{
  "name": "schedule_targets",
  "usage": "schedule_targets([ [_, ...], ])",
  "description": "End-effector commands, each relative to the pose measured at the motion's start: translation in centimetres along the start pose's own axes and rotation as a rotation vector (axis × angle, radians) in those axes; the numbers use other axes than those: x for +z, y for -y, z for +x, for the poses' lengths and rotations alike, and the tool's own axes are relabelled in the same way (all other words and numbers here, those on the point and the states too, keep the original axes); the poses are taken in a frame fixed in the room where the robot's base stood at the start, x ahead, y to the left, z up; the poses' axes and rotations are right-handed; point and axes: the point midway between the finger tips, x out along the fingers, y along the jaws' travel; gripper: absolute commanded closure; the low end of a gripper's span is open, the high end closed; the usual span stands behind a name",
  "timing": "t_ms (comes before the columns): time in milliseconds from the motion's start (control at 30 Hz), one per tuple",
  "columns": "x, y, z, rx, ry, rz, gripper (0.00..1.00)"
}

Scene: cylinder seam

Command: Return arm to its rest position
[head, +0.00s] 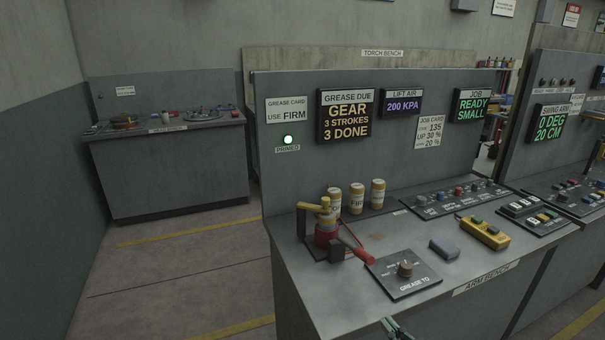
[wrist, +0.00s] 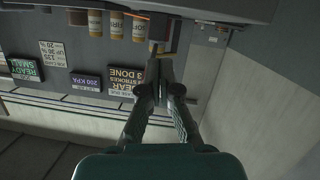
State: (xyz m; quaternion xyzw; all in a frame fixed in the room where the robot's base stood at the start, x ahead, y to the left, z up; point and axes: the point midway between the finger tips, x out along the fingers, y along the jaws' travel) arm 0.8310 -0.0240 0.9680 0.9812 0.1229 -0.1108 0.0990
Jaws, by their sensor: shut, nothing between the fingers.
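My gripper (head: 393,328) shows only in part at the bottom edge of the head view, low in front of the arm bench (head: 330,306). In the wrist view, which is upside down, my gripper (wrist: 165,72) has its two fingers together with nothing between them. Behind the fingertips is part of the grease pump, partly hidden by them. The pump (head: 327,233), with a red base, yellow top and red-tipped lever, stands on the bench in the head view. The rest of my arm is out of the head view.
A grease selector panel (head: 403,273), a grey block (head: 444,247) and a yellow pendant (head: 484,232) lie on the bench. Several cartridges (head: 356,198) stand behind the pump. The display (head: 346,116) reads 3 strokes, 3 done. Open floor (head: 190,275) lies left of the bench.

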Motion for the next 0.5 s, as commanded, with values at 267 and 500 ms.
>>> schedule_targets([
  [267,7.5,3.6,-4.8,0.089,0.043,0.113,1.0],
  [500,12.3,6.3,-10.3,0.162,0.065,0.176,1.0],
])
